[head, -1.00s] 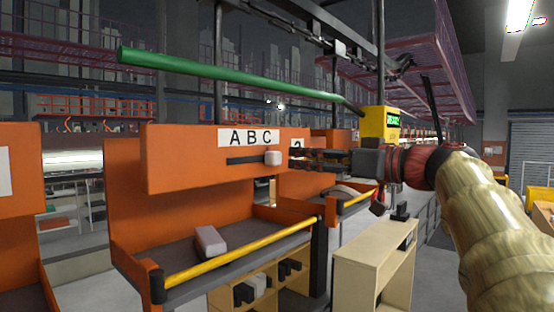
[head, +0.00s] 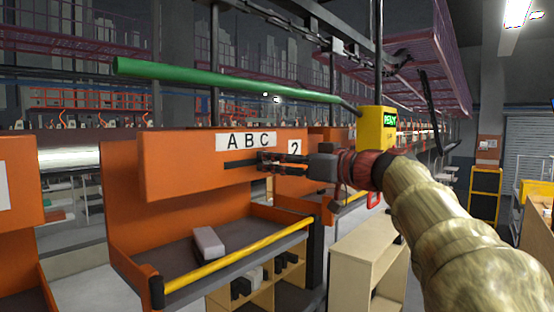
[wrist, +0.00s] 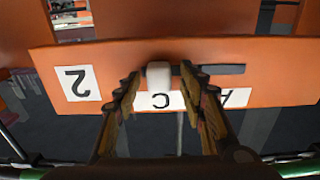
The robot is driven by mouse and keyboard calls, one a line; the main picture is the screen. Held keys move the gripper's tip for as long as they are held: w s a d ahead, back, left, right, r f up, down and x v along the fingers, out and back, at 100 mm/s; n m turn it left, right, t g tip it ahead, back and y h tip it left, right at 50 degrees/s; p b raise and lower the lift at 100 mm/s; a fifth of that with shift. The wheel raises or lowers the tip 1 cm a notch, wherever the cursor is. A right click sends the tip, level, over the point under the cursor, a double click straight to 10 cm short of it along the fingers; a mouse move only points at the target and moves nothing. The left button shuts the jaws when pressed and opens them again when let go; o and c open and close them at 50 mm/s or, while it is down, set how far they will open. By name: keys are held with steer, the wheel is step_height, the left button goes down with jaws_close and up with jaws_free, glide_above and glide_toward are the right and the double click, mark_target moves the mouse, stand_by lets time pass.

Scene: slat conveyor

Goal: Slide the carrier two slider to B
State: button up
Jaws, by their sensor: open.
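Carrier two's orange panel (head: 190,170) carries an A B C label (head: 247,141) and a 2 plate (head: 295,149). A dark slot (head: 235,163) runs under the letters. In the wrist view, which shows the panel upside down, the white slider knob (wrist: 158,75) sits in the slot at the C (wrist: 161,100). My gripper (head: 266,160) is open at the slot's C end, with one finger on each side of the knob. I cannot tell whether either finger touches it. The fingers mostly hide the knob in the head view, and one hides the B in the wrist view.
Below the panel is the carrier's tray with a yellow front bar (head: 240,254) and a pale block (head: 208,242). A green pipe (head: 230,82) passes above. A yellow box with a green display (head: 389,121) hangs behind my arm. A wooden shelf (head: 365,262) stands at lower right.

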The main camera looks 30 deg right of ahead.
steer(key=shift+c, duration=0.4)
jaws_close()
stand_by(0.4)
